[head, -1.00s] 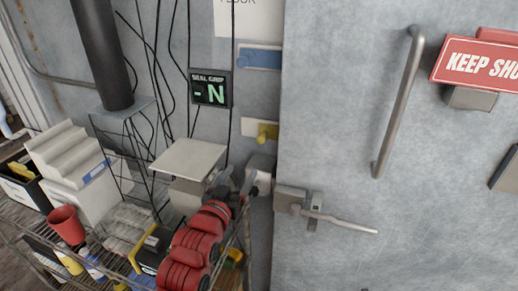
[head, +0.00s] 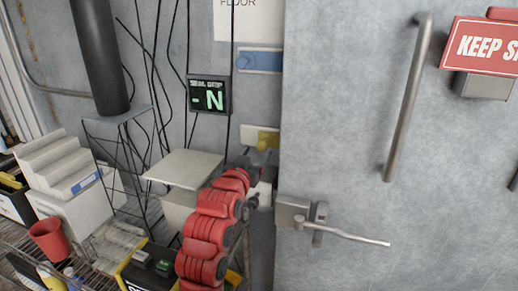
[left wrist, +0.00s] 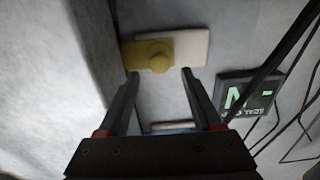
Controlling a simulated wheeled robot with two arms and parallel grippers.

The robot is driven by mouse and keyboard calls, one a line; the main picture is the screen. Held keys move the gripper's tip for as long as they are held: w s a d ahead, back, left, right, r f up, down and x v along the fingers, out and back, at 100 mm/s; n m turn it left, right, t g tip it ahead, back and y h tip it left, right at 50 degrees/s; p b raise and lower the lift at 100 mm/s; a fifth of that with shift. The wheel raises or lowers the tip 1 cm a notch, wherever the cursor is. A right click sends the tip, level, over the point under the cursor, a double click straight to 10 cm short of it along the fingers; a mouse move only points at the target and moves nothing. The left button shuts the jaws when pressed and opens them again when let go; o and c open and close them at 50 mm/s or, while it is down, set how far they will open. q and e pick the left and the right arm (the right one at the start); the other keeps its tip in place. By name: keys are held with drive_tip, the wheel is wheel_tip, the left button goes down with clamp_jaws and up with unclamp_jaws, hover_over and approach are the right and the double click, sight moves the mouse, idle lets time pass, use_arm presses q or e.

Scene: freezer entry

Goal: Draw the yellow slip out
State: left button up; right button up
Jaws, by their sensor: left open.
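The yellow slip (head: 268,136) sits with a pale plate on the grey wall, just left of the door. In the left wrist view the slip (left wrist: 150,56) has a rounded boss and covers the left part of the pale plate (left wrist: 187,48). My left gripper (head: 262,160) is just below the slip and partly hides it in the head view. In the left wrist view the gripper (left wrist: 160,74) is open, with a fingertip low on each side of the boss and nothing held. Contact cannot be told. My right gripper is out of view.
The door has a lever latch (head: 340,231) and a long handle (head: 405,110). A display (head: 208,95) and a blue-and-white plate (head: 260,60) are on the wall. A wire cart with a red cup (head: 49,239) and a pale box (head: 180,168) stand at left.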

sight(261, 147)
use_arm(q)
drive_tip(key=shift+x, duration=1.5)
clamp_jaws()
idle(0.4)
